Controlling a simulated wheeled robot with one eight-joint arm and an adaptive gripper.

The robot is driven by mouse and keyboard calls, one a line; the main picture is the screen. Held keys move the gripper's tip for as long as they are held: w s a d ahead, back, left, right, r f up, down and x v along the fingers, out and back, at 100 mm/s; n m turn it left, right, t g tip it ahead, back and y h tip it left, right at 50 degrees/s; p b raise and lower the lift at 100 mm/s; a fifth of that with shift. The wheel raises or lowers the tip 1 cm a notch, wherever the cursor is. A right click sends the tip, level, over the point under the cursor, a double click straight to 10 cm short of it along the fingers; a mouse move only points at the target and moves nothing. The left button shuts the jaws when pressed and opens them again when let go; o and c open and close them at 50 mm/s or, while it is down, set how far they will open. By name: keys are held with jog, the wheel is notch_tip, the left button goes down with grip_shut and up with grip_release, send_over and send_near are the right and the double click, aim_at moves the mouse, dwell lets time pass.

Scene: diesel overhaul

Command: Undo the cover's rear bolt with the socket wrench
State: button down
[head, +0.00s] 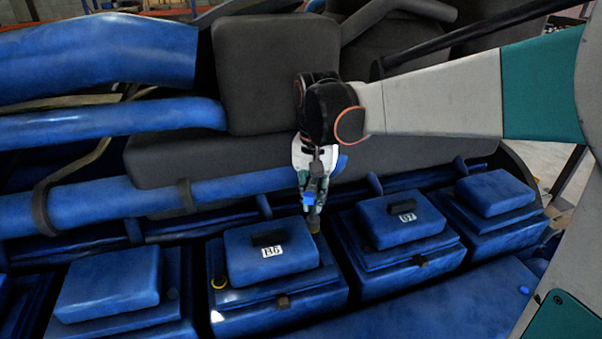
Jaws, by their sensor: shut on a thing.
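My gripper (313,198) points down above the gap between two blue covers, at the rear right corner of the cover marked B6 (246,251). It is shut on a small tool, taken to be the socket wrench (315,222); only a short dark lower part shows below the fingers. The B6 cover has a dark handle on top and a brownish bolt (283,302) at its front edge. No rear bolt can be made out. I cannot tell whether the tool touches anything.
The cover marked B7 (395,226) stands to the right, with another blue cover (494,193) beyond it. An unmarked cover (108,281) is at the left. Blue pipes (110,207) and dark engine blocks (275,70) rise behind.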

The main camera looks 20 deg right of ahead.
jog(key=n, duration=0.3)
jog(key=shift+n, duration=0.4)
jog(key=n, duration=0.3)
jog(key=shift+n, duration=0.3)
jog(key=n, duration=0.3)
jog(key=shift+r+n, duration=0.1)
jog(key=shift+n, duration=0.3)
jog(key=n, duration=0.3)
jog(key=shift+n, duration=0.3)
jog(key=n, duration=0.6)
jog(key=shift+d, duration=0.1)
jog(key=n, duration=0.6)
jog(key=shift+r+n, duration=0.1)
jog(key=shift+n, duration=0.2)
